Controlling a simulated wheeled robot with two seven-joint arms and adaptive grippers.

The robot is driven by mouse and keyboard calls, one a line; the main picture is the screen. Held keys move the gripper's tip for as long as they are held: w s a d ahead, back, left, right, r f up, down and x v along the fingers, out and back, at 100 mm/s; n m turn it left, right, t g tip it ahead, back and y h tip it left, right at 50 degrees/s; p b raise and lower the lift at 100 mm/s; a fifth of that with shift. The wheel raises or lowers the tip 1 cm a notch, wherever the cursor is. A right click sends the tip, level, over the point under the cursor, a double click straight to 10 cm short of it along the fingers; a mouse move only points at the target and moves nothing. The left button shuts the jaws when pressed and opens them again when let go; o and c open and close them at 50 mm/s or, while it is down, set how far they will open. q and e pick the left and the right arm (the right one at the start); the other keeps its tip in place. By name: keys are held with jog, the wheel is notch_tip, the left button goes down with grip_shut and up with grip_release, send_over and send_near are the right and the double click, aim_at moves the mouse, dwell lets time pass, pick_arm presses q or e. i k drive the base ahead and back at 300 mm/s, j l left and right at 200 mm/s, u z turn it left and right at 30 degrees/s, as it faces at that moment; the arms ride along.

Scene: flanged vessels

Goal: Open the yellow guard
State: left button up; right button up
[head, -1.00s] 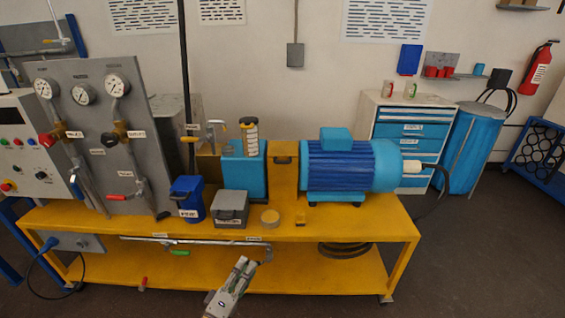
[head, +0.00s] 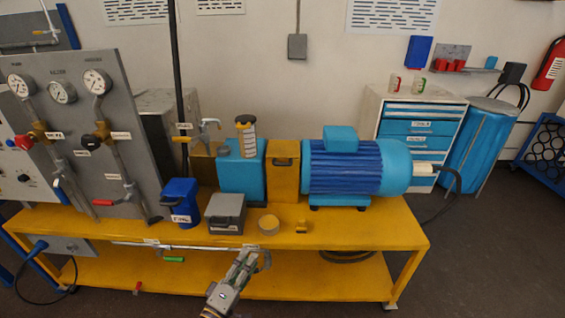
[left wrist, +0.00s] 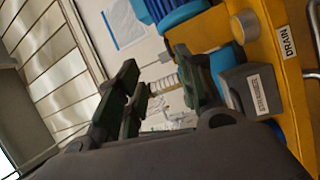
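The yellow guard (head: 284,172) is an upright box on the yellow bench, between the blue pump block (head: 242,174) and the blue motor (head: 352,168). A dark handle shows near the top of its front face, and it looks closed. My left gripper (head: 254,254) is in front of the bench's front edge, below and apart from the guard. In the left wrist view my left gripper (left wrist: 158,70) has its fingers apart with nothing between them. A yellow strip of the guard (left wrist: 197,36) shows there beyond the fingers. My right gripper is in neither view.
A gauge panel (head: 90,140) rises at left. A pipe (head: 185,246) runs along the front edge.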

aim_at(277, 149)
jog(key=i, duration=0.55)
jog(key=i+l, duration=0.15)
jog(key=i, duration=0.4)
jog(key=j+u, duration=0.05)
